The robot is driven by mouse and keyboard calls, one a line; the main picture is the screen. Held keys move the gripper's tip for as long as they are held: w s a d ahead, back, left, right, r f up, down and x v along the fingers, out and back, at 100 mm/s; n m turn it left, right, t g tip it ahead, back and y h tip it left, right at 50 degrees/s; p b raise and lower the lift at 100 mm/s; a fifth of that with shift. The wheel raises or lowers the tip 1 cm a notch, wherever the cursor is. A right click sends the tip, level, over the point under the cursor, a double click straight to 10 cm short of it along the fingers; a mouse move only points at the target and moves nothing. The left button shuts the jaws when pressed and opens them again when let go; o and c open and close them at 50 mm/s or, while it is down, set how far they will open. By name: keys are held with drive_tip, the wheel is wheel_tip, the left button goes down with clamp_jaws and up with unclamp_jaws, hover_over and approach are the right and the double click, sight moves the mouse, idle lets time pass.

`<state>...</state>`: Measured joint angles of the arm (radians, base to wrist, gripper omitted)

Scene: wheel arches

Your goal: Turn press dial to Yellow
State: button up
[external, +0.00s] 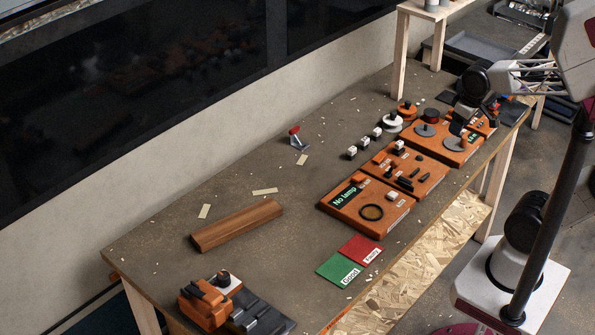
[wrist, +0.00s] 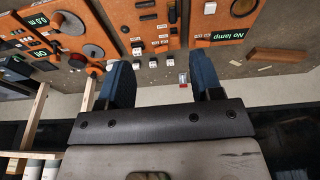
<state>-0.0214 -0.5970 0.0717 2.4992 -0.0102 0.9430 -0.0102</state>
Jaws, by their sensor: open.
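An orange control panel (external: 440,148) with round grey dials stands toward the far right of the table. One grey dial (external: 425,130) sits on its left part and another (external: 456,143) on its right part. In the wrist view, round dials show at upper left, one large (wrist: 68,22) and one smaller (wrist: 93,51). I cannot tell which is the press dial, and no Yellow mark is legible. My gripper (wrist: 163,80) is open and empty, with its two blue-grey fingers well apart. In the external view it hangs over or near the far panel, partly hidden by the wrist.
Another orange panel (external: 405,170) with switches and a "No lamp" panel (external: 366,212) stand nearer. Small white-topped blocks (external: 364,142) and a red-tipped switch (external: 296,135) are behind. A wooden bar (external: 237,225) and green and red cards (external: 340,271) lie nearer. The table's left part has free room.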

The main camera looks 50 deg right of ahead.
drive_tip(key=shift+o, duration=0.2)
drive_tip(key=w+a+r+n, duration=0.2)
drive_tip(key=w+a, duration=0.3)
drive_tip(key=w, duration=0.3)
drive_tip(key=shift+w+a+r+n, duration=0.2)
drive_tip(key=shift+w+n, duration=0.1)
drive_tip(key=shift+n, duration=0.1)
drive_tip(key=w+a+f+n+g, duration=0.1)
drive_tip(key=w+a+n, duration=0.3)
drive_tip(key=w+a, duration=0.65)
drive_tip(key=w+a+f+n+g, duration=0.1)
drive_tip(key=w+a+n, duration=0.2)
drive_tip(key=w+a, duration=0.8)
drive_tip(key=n, duration=0.9)
hover_over(223, 275)
drive_tip(key=shift+g, duration=0.3)
wheel_tip(223, 275, down, 18)
drive_tip(key=shift+w+d+f, duration=0.1)
drive_tip(key=shift+d+f, duration=0.05)
drive_tip(key=shift+f, duration=0.1)
drive_tip(key=shift+f, duration=0.1)
